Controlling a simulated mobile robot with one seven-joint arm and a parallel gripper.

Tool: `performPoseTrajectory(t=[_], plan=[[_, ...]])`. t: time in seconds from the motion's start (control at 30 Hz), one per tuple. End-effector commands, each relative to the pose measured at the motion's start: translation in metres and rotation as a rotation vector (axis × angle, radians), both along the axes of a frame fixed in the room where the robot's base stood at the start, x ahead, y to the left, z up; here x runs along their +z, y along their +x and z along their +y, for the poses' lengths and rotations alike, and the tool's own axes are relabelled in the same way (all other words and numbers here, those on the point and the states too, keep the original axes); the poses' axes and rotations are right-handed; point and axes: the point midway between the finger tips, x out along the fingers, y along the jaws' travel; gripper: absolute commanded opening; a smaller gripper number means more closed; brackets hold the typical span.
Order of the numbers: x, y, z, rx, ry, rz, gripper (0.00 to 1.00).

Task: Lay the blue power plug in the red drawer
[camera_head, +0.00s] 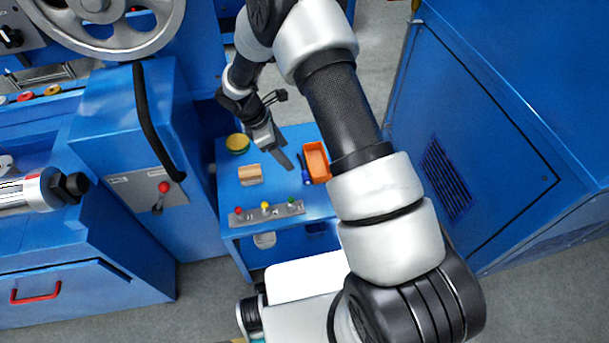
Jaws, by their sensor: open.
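A small blue object (306,177) with a dark stem lies on the small blue table, just left of an orange open tray; it may be the blue power plug, but it is too small to be sure. My gripper (283,158) reaches over the table from behind, left of the blue object and apart from it. Its fingers point down and to the right; it is open, and nothing shows between them. No red-fronted drawer shows. A blue drawer front (75,300) with a red handle (36,291) is at the lower left and looks closed.
Blue machine cabinets stand left and right. My arm covers the table's right side.

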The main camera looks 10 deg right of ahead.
Motion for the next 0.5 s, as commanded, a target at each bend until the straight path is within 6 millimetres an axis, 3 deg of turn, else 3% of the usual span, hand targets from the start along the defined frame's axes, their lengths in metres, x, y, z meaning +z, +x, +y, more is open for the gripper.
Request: performPoseTrajectory(t=[0.3, 0.5], plan=[[-0.068, -0.001, -0.028, -0.005, -0.001, 0.003, 0.64], [-0.094, 0.000, -0.039, -0.005, 0.000, 0.001, 0.64]])
